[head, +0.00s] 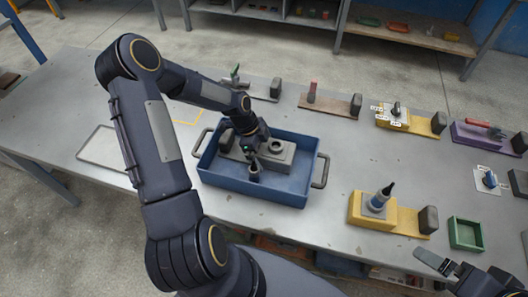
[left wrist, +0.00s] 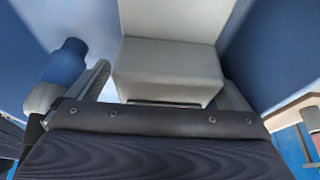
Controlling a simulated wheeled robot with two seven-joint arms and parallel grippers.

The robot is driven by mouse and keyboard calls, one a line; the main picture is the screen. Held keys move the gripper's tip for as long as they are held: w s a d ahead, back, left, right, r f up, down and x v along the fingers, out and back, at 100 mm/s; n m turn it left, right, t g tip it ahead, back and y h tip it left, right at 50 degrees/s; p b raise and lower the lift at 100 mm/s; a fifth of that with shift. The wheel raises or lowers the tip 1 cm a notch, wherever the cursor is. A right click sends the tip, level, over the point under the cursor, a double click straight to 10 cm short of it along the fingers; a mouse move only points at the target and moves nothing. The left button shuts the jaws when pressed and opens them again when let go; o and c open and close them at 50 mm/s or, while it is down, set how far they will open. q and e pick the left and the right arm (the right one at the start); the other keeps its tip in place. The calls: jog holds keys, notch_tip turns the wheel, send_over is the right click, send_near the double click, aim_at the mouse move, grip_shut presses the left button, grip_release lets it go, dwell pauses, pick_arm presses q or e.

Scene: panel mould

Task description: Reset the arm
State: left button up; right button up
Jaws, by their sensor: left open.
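My left gripper (head: 256,158) is low inside the blue tray (head: 268,190), over a grey block (head: 287,155) with a round opening in its top. In the left wrist view the gripper (left wrist: 168,84) has its two fingers wide apart, with a pale grey block (left wrist: 168,70) between and beyond them. I cannot tell whether the fingers touch it. A blue and grey rounded part (left wrist: 66,64) is beside the left finger. My right gripper (head: 447,267) shows only partly at the bottom right; its jaws are unclear.
Bases with upright parts stand along the back and right of the grey table, including a yellow one (head: 402,217) and a purple one (head: 478,139). A small green tray (head: 466,234) is at the right. A flat pale plate (head: 104,148) lies left of the blue tray.

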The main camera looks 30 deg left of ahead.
pick_arm(q)
jog(key=v, duration=0.5)
jog(key=shift+a+r+b, duration=0.2)
jog(key=shift+r+b, duration=0.15)
jog(key=shift+b, duration=0.05)
jog(key=shift+s+a+r, duration=0.1)
jog(key=shift+a+r, duration=0.05)
jog(key=shift+r, duration=0.45)
jog(key=shift+r, duration=0.1)
jog(key=s+d+r+n+t+y, duration=0.1)
jog(key=s+d+r+n, duration=0.1)
jog(key=s+r+n, duration=0.4)
jog(key=s+d+r+n+t+y, duration=0.1)
jog(key=s+d+r+n, duration=0.2)
jog(key=r, duration=0.6)
jog(key=s+d+r+n+t, duration=0.1)
jog(key=s+d+n, duration=0.1)
jog(key=s+n, duration=0.2)
jog(key=s+d+r+n+t+h, duration=0.1)
jog(key=s+d+n, duration=0.2)
jog(key=s, duration=0.5)
jog(key=shift+s+r+n+t+h, duration=0.2)
jog(key=shift+s+n+t+h, duration=0.1)
jog(key=shift+n, duration=0.3)
